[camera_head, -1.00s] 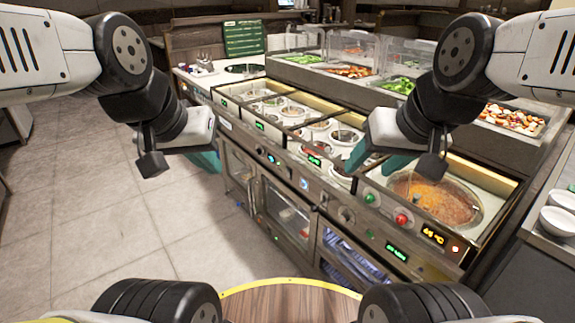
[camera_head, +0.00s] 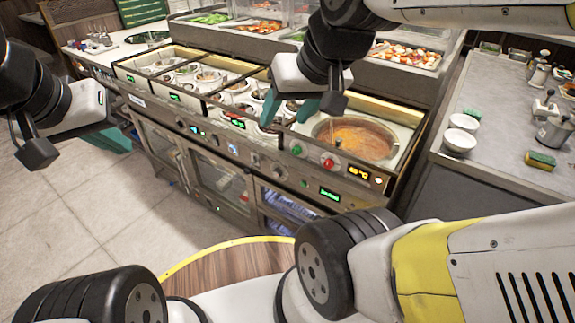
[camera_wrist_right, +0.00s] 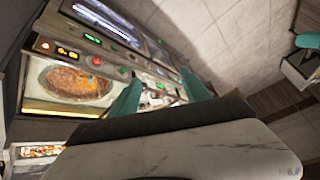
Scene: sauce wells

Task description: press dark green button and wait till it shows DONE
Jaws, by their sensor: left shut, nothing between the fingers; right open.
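The dark green button (camera_head: 296,149) is on the counter's front panel, left of a red button (camera_head: 328,163). In the right wrist view the green button (camera_wrist_right: 122,71) shows beyond one finger. My right gripper (camera_head: 302,107) is open and empty, above and behind the green button in the head view, apart from it as far as I can tell. My left gripper (camera_head: 118,139) is shut and empty, left of the counter. A small green-lit display (camera_head: 329,193) sits low on the panel; its text is too small to read.
A temperature display (camera_head: 358,172) reads about 66 °C. A pan of orange-brown sauce (camera_head: 356,136) is sunk behind the buttons. Several sauce wells line the counter to the left. A grey side counter (camera_head: 490,130) with white bowls (camera_head: 459,141) stands at right. Floor is clear at left.

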